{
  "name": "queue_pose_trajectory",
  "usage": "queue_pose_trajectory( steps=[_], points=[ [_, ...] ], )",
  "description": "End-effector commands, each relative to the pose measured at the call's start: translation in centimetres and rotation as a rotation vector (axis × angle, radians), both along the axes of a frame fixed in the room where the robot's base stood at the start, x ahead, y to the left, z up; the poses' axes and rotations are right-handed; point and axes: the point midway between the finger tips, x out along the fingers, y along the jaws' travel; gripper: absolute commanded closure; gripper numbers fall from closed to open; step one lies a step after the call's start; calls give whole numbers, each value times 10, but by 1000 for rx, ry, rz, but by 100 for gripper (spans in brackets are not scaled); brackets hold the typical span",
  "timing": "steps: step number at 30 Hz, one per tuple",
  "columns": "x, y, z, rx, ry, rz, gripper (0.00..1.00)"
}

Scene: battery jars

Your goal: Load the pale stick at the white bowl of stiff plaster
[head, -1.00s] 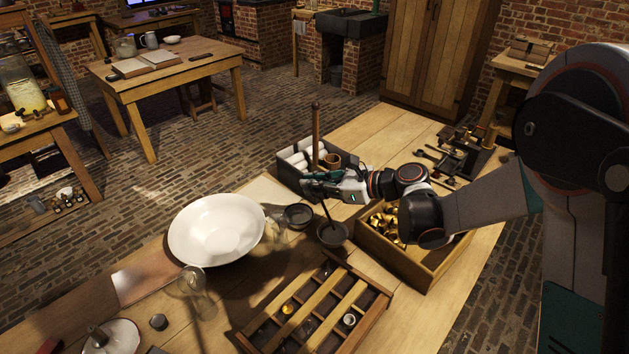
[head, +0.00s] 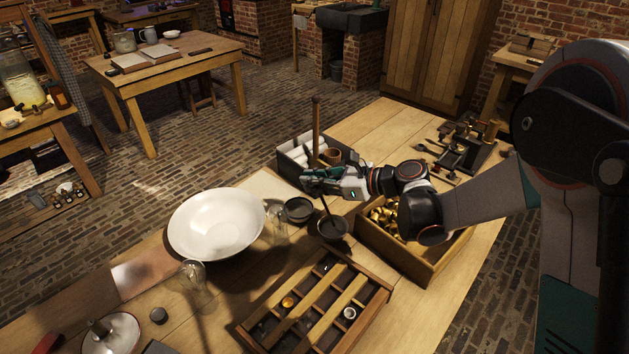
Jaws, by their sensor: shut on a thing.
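The white bowl (head: 190,225) stands on the bench left of centre, wide and shallow, with white matter inside. My gripper (head: 318,180) is right of the bowl, apart from it, shut on a stick. A brown wooden stick (head: 316,122) rises upright just above the jaws. A thin dark shaft (head: 325,206) slants down below them toward a small dark round dish (head: 340,230). The jaws hide the join, so I cannot tell whether both are one piece. Whether the lower end touches the dish is unclear. I cannot make out a distinctly pale stick.
Behind my gripper is a grey box (head: 284,160) with white rolls. A second dark dish (head: 299,209) and a clear glass (head: 279,228) stand between bowl and gripper. A wooden crate (head: 432,277) of brass pieces, a compartment tray (head: 377,312) and a glass jar (head: 195,283) are nearby.

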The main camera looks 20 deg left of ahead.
Motion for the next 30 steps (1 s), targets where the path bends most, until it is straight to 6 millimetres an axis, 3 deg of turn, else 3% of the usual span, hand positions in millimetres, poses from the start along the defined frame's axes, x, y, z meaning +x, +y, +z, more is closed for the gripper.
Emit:
queue_pose_trajectory(
  steps=[30],
  points=[
    [0,0,-10,0,0,0,100]
  ],
)
